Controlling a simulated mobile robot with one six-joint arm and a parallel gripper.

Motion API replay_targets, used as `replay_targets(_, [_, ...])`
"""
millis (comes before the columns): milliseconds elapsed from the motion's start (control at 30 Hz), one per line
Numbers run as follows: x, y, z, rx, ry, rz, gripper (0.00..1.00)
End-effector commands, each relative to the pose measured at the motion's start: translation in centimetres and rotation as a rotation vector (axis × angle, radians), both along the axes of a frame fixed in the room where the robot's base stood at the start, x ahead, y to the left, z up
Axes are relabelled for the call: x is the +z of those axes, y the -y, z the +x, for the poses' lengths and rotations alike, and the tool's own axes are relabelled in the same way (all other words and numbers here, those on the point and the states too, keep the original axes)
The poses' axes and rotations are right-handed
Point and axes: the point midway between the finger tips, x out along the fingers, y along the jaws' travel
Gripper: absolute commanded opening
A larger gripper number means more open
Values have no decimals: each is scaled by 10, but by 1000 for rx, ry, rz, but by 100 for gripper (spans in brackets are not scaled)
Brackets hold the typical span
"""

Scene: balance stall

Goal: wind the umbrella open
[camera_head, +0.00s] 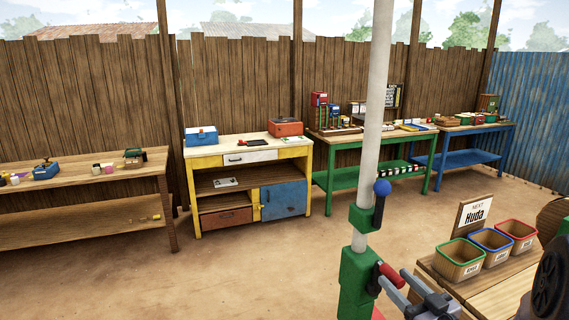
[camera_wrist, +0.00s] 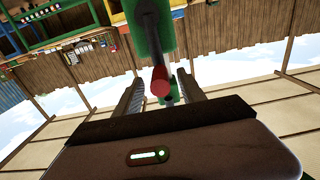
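The umbrella's white pole (camera_head: 378,100) rises from a green housing (camera_head: 357,275) right of centre in the head view. A blue knob (camera_head: 382,188) sits on a dark stem at the upper green collar. A red crank grip (camera_head: 390,274) sticks out from the housing toward my gripper (camera_head: 394,277). In the wrist view the red grip (camera_wrist: 160,84) lies between the two fingers of my gripper (camera_wrist: 160,88). The fingers are apart, with a visible gap on each side of the grip. The canopy is out of view in the head view.
A wooden stand with green (camera_head: 459,262), blue (camera_head: 491,247) and red-rimmed (camera_head: 516,235) bins and a "Huda" sign (camera_head: 474,213) is close on the right. A yellow-framed workbench (camera_head: 195,195) and other tables line the wooden fence. The dirt floor (camera_head: 240,270) left of the pole is clear.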

Motion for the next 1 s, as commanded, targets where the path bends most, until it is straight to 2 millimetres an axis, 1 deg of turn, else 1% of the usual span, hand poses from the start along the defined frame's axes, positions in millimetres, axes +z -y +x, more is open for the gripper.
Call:
replay_targets(100, [0,0,-1,0,0,0,47])
replay_targets(167, [0,2,-4,0,0,0,47])
replay_targets(733, [0,29,-78,-2,-1,0,47])
replay_targets(833, [0,31,-84,-1,-1,1,47])
replay_targets(1000, [0,31,-85,0,0,1,47])
